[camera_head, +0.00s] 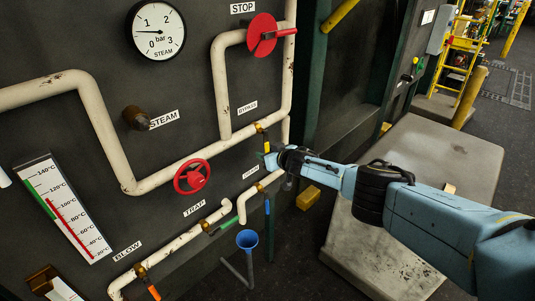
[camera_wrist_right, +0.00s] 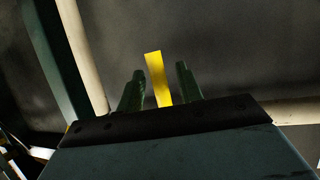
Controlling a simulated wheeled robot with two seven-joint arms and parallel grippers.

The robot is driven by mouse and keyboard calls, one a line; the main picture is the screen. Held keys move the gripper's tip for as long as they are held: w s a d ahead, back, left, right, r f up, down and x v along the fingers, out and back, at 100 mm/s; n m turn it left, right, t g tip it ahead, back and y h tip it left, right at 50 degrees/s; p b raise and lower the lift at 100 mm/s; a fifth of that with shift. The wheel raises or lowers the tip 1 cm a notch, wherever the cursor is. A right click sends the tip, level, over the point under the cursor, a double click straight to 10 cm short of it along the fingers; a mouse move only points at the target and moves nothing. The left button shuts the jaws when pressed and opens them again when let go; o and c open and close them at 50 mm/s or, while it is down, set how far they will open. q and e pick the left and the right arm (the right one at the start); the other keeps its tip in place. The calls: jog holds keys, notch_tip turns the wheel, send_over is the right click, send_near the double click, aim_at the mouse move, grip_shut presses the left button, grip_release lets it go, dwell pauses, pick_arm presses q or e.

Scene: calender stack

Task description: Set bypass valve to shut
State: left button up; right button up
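The BYPASS label (camera_head: 247,107) is on the dark panel. Just right of and below it, a brass valve (camera_head: 259,128) sits on the cream pipe. Its yellow lever (camera_head: 266,144) points down, across the run of the pipe. My right gripper (camera_head: 270,158) is at the lever's lower end, with its green fingers partly hidden by the wrist. In the right wrist view the yellow lever (camera_wrist_right: 158,78) stands between the two fingers (camera_wrist_right: 160,88), with a gap on each side. The right gripper is open. My left gripper is not in view.
A red handwheel (camera_head: 192,177) is to the left; another, the STOP wheel (camera_head: 262,35), is above. Below are the TRAP, DRAIN and BLOW pipes with small levers, and a blue funnel (camera_head: 247,239). A grey slab (camera_head: 410,255) lies beneath my right arm.

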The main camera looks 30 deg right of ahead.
jog(key=shift+s+a+r+p, duration=0.1)
jog(key=shift+s+p, duration=0.15)
jog(key=shift+p, duration=0.2)
jog(key=p+v, duration=0.3)
jog(key=v, duration=0.9)
jog(key=shift+s+d+r+p, duration=0.15)
jog(key=shift+s+d+p, duration=0.1)
jog(key=shift+s+p, duration=0.1)
